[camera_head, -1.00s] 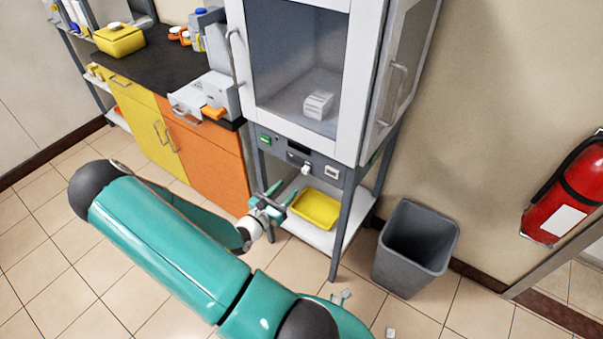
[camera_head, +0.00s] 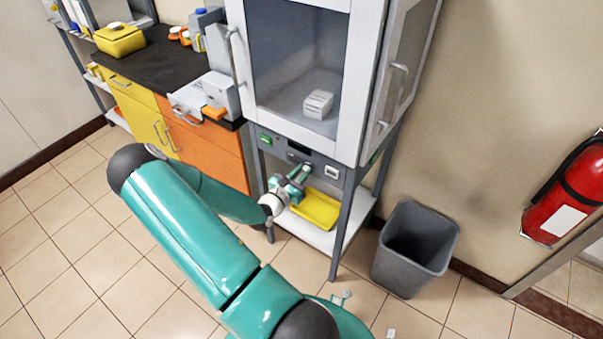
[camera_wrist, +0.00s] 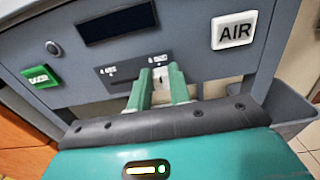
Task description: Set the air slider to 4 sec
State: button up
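The air slider is on the grey front panel (camera_wrist: 210,82) under the glass-fronted cabinet. Its dark strip with small white markings (camera_wrist: 112,72) shows in the wrist view; the markings are too small to read surely. In the head view my gripper (camera_head: 300,174) is in front of the panel and hides the knob.
A white AIR button (camera_wrist: 235,31) is right of the slider. A green button (camera_wrist: 41,77) is at the left, below a round knob (camera_wrist: 53,48). A dark display (camera_wrist: 117,21) is above. A yellow tray (camera_head: 316,212) lies on the shelf below. A grey bin (camera_head: 415,250) stands right.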

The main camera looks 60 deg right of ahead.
aim_at(290, 156)
grip_shut()
jog(key=shift+w+d, duration=0.2)
jog(key=shift+w, duration=1.05)
jog(key=shift+w+d, duration=0.15)
jog(key=shift+w, duration=1.1)
jog(key=shift+w+d, duration=0.2)
jog(key=shift+w, duration=1.05)
jog(key=o, duration=0.6)
grip_release()
jog(key=a, duration=0.4)
jog(key=w+a, duration=0.1)
jog(key=a, duration=0.4)
jog(key=w+a, duration=0.1)
jog(key=a, duration=0.3)
jog(key=shift+a, duration=0.3)
